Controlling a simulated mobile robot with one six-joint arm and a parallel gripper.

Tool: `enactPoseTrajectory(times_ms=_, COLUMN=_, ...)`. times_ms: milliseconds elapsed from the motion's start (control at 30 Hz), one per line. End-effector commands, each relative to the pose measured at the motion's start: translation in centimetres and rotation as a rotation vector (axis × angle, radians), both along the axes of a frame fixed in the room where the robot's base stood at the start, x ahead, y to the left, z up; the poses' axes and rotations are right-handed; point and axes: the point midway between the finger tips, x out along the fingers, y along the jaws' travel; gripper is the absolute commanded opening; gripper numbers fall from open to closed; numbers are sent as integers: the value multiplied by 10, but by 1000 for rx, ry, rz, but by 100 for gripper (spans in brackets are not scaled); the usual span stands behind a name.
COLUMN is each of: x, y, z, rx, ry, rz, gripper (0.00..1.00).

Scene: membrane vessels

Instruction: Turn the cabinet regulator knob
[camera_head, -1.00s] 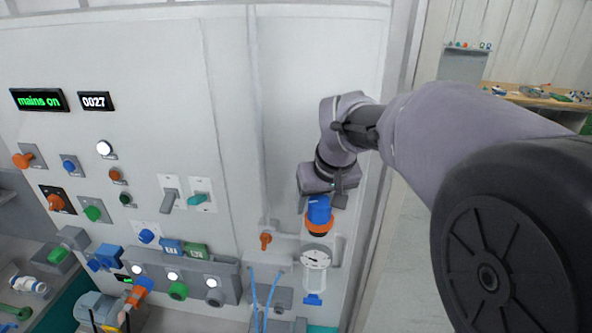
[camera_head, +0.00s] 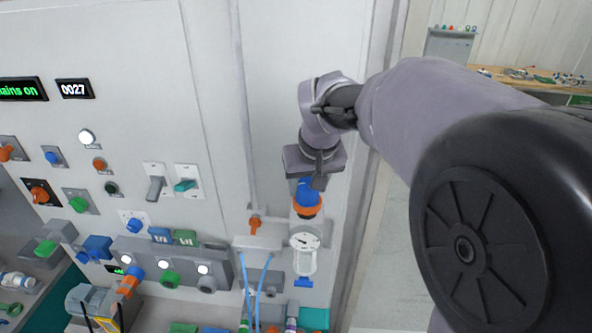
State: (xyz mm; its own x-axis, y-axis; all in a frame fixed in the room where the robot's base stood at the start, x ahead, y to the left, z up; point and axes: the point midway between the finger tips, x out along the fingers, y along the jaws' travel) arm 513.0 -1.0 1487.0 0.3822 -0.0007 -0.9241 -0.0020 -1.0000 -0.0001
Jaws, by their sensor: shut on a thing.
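The regulator knob (camera_head: 306,192) is blue, on top of the regulator at the right part of the cabinet front. An orange ring (camera_head: 306,209) sits just under it, and a round white gauge (camera_head: 305,239) with a dark needle is below. My gripper (camera_head: 317,180) comes down on the knob from above and is shut on it. The gripper hides the knob's upper part. My arm reaches in from the right.
The pale cabinet front (camera_head: 290,80) carries a grey lever switch (camera_head: 155,188), a teal lever switch (camera_head: 186,185) and several coloured knobs to the left. An orange valve handle (camera_head: 255,223) and blue tubes (camera_head: 257,300) are close to the regulator's left. A far workbench (camera_head: 530,82) stands at right.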

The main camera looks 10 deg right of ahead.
Motion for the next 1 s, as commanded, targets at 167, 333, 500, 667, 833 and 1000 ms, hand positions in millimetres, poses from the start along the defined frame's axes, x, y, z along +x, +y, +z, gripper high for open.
enactPoseTrajectory(times_ms=167, x=0, y=1, z=-2, rx=-1, ry=-2, rz=-121, gripper=6)
enactPoseTrajectory(times_ms=333, x=0, y=1, z=-2, rx=-1, ry=-2, rz=-280, gripper=6)
enactPoseTrajectory(times_ms=500, x=0, y=1, z=-1, rx=-2, ry=-2, rz=-441, gripper=6)
enactPoseTrajectory(times_ms=667, x=0, y=1, z=-1, rx=-1, ry=-1, rz=-594, gripper=6)
enactPoseTrajectory(times_ms=833, x=0, y=1, z=0, rx=-1, ry=-1, rz=-747, gripper=6)
enactPoseTrajectory(times_ms=1000, x=0, y=1, z=0, rx=-1, ry=-1, rz=-877, gripper=6)
